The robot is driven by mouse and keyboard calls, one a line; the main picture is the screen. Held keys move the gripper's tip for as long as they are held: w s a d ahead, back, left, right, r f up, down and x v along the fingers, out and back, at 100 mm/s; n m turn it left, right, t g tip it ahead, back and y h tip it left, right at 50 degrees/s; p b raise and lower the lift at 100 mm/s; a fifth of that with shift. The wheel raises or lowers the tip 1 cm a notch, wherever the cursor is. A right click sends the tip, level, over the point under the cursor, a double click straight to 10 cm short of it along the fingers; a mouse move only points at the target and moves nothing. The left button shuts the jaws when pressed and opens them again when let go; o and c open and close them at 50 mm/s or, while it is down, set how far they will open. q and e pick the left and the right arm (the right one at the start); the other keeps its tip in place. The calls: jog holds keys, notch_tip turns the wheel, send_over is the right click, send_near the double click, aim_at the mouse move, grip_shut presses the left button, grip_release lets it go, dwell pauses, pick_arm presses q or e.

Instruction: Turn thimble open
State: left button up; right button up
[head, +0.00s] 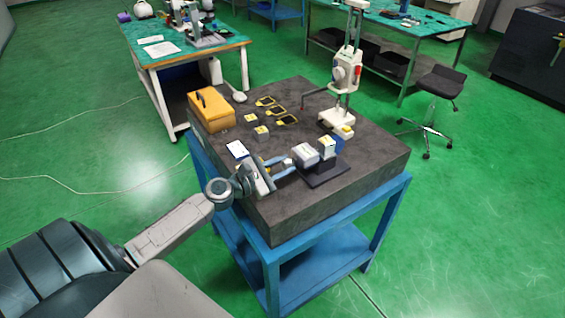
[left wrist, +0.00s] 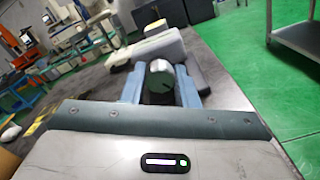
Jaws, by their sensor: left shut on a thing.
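In the head view my left gripper (head: 284,166) reaches in from the left over the dark stone plate, and the fingers point at a pale grey block-like device (head: 306,155) on a dark base (head: 325,172). The thimble is small there and hard to make out. My right gripper is not in view.
The stone plate (head: 375,150) rests on a blue stand (head: 270,255). An orange case (head: 211,110), small blocks (head: 262,132) and yellow-marked dark pieces (head: 271,103) lie at the back left. A tall white gauge stand (head: 342,90) rises behind. The plate's right front is clear.

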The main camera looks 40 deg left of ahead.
pick_arm(q)
jog(key=n+p, duration=0.3)
jog(key=n, duration=0.3)
jog(key=shift+r, duration=0.1)
jog(key=n+p, duration=0.3)
jog(key=n, duration=0.2)
jog(key=n+p, duration=0.2)
jog(key=shift+n, duration=0.4)
jog(key=n, duration=0.3)
jog(key=shift+f+n+p, duration=0.2)
jog(key=shift+n+p, duration=0.1)
jog(key=shift+p, duration=0.05)
jog(key=n, duration=0.6)
jog(key=shift+n, duration=0.4)
jog(key=o, duration=1)
